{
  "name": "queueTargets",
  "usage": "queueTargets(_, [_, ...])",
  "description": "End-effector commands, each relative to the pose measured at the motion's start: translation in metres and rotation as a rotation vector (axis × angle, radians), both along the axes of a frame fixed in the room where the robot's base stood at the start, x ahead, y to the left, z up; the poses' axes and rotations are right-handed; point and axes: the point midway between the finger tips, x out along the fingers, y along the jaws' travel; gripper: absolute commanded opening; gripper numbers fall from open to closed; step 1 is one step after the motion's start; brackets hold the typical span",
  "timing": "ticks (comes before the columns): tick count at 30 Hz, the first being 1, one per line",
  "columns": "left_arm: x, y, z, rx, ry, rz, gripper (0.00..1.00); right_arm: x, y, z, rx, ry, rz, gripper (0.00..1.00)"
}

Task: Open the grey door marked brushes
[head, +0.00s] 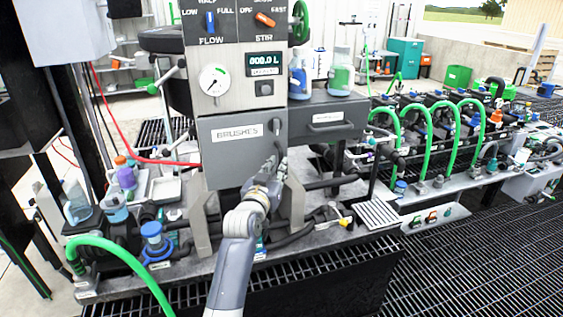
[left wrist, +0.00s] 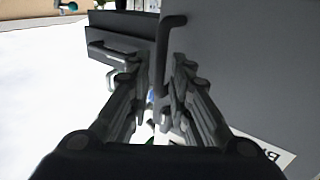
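The grey door (head: 225,171) marked BRUSHES is closed, flush on the front of the grey cabinet below the gauge panel. Its dark bar handle (head: 280,150) is on the right side, partly hidden by my gripper. My left gripper (head: 272,168) is at the handle's lower part. In the left wrist view the door (left wrist: 245,65) fills the right side, with its label (left wrist: 268,152) at lower right. The handle (left wrist: 162,60) reaches down between the two fingers of the left gripper (left wrist: 158,95). The fingers are apart; I see no clear contact. My right gripper is not in view.
A grey drawer (head: 325,132) with its own handle sits right of the door. Bottles, hoses and a bench (head: 185,268) lie below. A red hose (head: 150,160) runs at the left.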

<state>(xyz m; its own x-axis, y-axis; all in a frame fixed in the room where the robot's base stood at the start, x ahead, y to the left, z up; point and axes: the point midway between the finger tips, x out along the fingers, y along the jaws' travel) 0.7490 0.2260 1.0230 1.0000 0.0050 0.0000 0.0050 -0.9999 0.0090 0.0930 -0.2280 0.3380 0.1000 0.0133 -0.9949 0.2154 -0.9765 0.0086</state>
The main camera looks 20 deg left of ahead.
Motion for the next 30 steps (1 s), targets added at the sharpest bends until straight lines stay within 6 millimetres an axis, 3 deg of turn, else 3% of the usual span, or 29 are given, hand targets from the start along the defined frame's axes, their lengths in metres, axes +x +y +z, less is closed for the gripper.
queueTargets(9, [0.033,0.0,0.0,0.001,0.0,0.0,0.19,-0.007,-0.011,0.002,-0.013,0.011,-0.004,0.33])
queueTargets(22, [0.039,0.0,0.0,0.001,0.0,0.001,0.19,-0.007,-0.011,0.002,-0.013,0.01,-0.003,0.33])
queueTargets(25, [0.039,0.0,0.0,0.001,0.0,0.0,0.0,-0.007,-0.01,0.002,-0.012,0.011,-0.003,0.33])
queueTargets(30, [0.039,0.0,0.0,0.001,0.0,0.0,0.0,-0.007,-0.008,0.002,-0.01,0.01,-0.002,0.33])
